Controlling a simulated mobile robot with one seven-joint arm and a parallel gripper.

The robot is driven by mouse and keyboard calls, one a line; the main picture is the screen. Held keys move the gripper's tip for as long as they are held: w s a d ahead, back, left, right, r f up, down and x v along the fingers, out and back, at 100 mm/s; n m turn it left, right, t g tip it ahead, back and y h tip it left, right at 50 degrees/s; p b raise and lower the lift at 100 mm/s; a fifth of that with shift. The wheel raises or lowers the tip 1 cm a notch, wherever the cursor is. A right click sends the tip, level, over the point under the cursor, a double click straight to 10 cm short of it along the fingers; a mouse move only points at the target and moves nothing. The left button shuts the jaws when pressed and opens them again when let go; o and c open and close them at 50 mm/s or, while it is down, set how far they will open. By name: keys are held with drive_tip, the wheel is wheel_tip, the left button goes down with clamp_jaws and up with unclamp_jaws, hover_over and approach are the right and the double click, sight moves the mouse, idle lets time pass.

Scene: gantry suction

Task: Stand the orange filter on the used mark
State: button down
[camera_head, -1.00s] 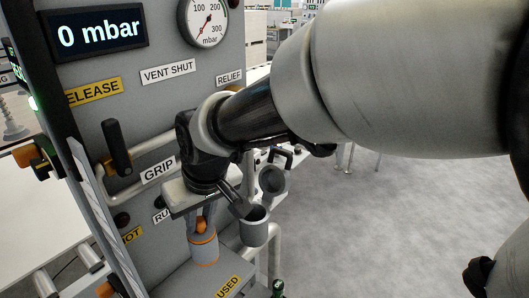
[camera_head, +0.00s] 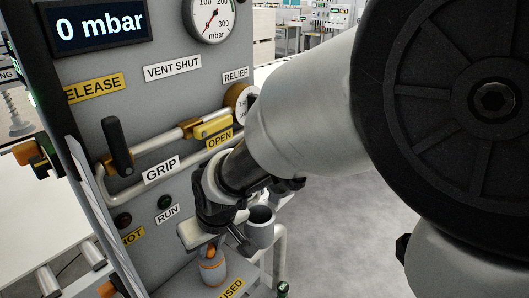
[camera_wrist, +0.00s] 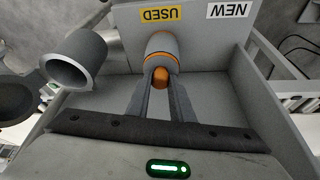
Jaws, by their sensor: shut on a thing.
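The orange filter (camera_head: 212,268) is a grey cylinder with an orange band and an orange knob on top. In the wrist view the filter (camera_wrist: 162,45) is in front of the yellow USED label (camera_wrist: 162,14). My gripper (camera_wrist: 160,80) is shut on its orange knob. In the head view my gripper (camera_head: 208,248) is above the filter, which looks roughly upright over the shelf beside the USED label (camera_head: 232,290). The used mark itself is hidden, and I cannot tell whether the filter's base touches the shelf.
An open grey cup (camera_head: 260,229) stands close right of my gripper; it also shows in the wrist view (camera_wrist: 76,60). A white NEW label (camera_wrist: 229,9) is beside USED. A yellow OPEN handle (camera_head: 212,125) and the grip handle (camera_head: 117,146) project from the panel.

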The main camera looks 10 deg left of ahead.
drive_tip(key=shift+f, duration=0.1)
drive_tip(key=c, duration=1.6)
unclamp_jaws()
drive_tip(key=shift+o, duration=0.2)
drive_tip(key=shift+r, duration=0.5)
drive_tip(key=v, duration=1.1)
drive_tip(key=d+r+m+t+h, duration=0.1)
drive_tip(key=d+r+m, duration=0.1)
drive_tip(key=d, duration=0.7)
drive_tip(key=d+r+m+t, duration=0.1)
drive_tip(key=d+r+m, duration=0.2)
drive_tip(key=d, duration=0.6)
drive_tip(key=s+d+m+h, duration=0.2)
drive_tip(key=s+d+m, duration=0.2)
drive_tip(key=d, duration=0.8)
drive_tip(key=shift+s+t+p, duration=0.3)
drive_tip(key=shift+s+p, duration=0.1)
drive_tip(key=shift+s, duration=0.3)
